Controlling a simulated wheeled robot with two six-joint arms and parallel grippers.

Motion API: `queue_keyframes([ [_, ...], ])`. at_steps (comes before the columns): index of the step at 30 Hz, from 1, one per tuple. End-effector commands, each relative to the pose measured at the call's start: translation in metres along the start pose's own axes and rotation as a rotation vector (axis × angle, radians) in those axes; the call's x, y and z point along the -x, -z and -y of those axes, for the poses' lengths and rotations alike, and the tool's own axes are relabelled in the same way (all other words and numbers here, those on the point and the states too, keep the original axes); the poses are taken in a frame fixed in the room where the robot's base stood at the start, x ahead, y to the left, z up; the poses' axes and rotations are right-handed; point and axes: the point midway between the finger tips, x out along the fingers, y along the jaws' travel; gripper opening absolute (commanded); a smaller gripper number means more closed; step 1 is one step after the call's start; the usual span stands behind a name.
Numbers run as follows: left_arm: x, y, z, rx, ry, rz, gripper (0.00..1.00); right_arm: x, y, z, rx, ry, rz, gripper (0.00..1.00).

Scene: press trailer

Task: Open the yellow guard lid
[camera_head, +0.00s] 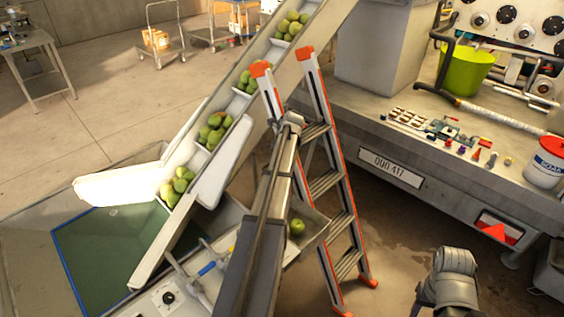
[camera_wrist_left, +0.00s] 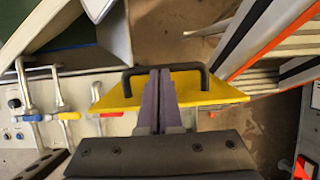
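The yellow guard lid (camera_wrist_left: 112,98) is a flat yellow plate in the left wrist view, with a black bar handle (camera_wrist_left: 190,66) on it. My left gripper (camera_wrist_left: 160,72) has its two fingers together, with the tips at the middle of the handle. The bar runs across behind the fingers and shows on both sides of them. I cannot tell whether they touch it. In the head view my left arm hides the lid and the left gripper. Only part of my right arm shows at the lower right, without its gripper.
An orange-and-grey stepladder (camera_head: 326,185) stands right beside my left arm. A conveyor (camera_head: 236,118) carrying green fruit rises behind it. Pipes with a blue valve handle (camera_head: 207,268) are at lower left. The trailer bed (camera_head: 385,100) holds small parts, a green bucket (camera_head: 466,69) and a white tub (camera_head: 547,164).

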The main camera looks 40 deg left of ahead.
Motion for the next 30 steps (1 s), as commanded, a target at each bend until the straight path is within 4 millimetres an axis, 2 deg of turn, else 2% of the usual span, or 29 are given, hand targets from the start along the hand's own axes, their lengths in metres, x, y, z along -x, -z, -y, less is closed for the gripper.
queue_keyframes([
  [8,-0.005,-0.015,0.000,0.001,0.000,0.001,0.00,0.001,0.000,0.000,0.000,0.000,0.000,0.50],
  [23,-0.005,-0.016,0.000,0.000,0.000,0.002,0.00,0.001,0.000,0.000,0.000,0.000,0.000,0.50],
  [26,-0.001,-0.016,0.000,0.000,0.000,0.002,0.00,0.005,0.000,-0.001,0.000,0.000,0.000,0.50],
  [30,0.017,-0.014,0.004,-0.002,0.001,0.002,0.00,0.021,-0.001,-0.002,-0.001,0.000,0.000,0.50],
])
